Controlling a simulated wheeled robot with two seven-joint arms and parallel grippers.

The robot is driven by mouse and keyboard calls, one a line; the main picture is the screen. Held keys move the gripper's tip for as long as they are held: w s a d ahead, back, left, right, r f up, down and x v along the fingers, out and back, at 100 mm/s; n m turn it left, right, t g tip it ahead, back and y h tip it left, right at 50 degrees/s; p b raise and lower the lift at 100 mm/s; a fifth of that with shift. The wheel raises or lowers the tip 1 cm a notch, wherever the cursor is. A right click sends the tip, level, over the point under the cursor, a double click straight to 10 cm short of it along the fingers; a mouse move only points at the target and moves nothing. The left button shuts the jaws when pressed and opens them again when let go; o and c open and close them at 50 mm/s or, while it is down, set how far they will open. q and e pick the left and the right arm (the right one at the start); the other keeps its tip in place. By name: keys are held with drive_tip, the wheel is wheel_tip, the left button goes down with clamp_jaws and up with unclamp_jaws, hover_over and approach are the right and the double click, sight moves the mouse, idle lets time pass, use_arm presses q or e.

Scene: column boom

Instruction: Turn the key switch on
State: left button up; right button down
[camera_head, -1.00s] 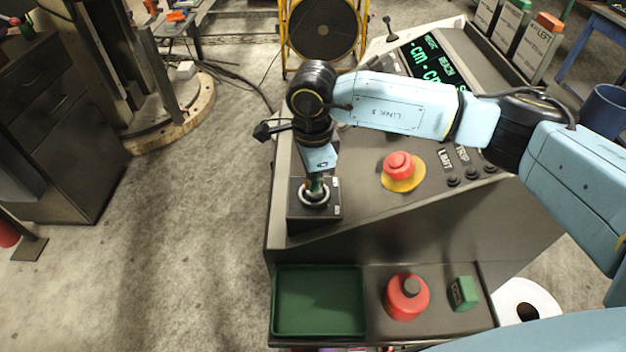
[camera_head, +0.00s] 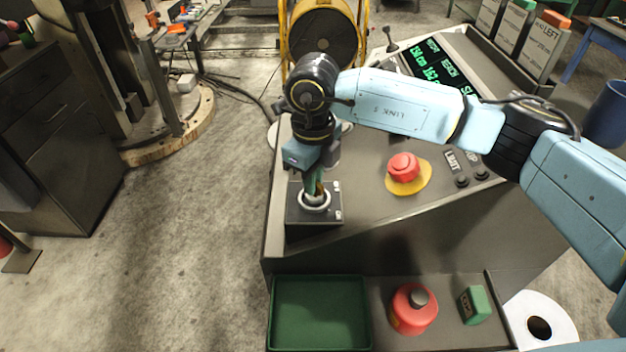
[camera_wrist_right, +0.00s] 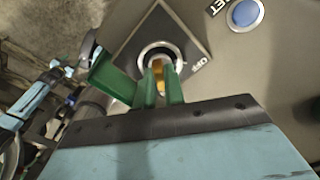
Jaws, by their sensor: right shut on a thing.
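The key switch (camera_head: 326,214) is a dark square plate with a light ring, at the left end of the sloped grey console. In the right wrist view the switch plate (camera_wrist_right: 190,28) shows an OFF label beside the ring. My right gripper (camera_head: 314,194) points down at the ring, with its green fingers at the switch. In the right wrist view the fingers (camera_wrist_right: 161,80) are shut on a small yellowish key (camera_wrist_right: 160,82) at the ring's centre. The fingers hide most of the key. My left gripper is not in view.
A red mushroom button (camera_head: 403,167) on a yellow base sits right of the switch. Below are a green tray (camera_head: 320,345), a red round object (camera_head: 400,318) and a green block (camera_head: 475,305). A blue button (camera_wrist_right: 245,13) shows in the wrist view.

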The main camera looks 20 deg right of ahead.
drive_tip(key=shift+m, duration=0.5)
drive_tip(key=c, duration=1.5)
unclamp_jaws()
wheel_tip(320, 180, up, 14)
drive_tip(key=shift+f, duration=0.25)
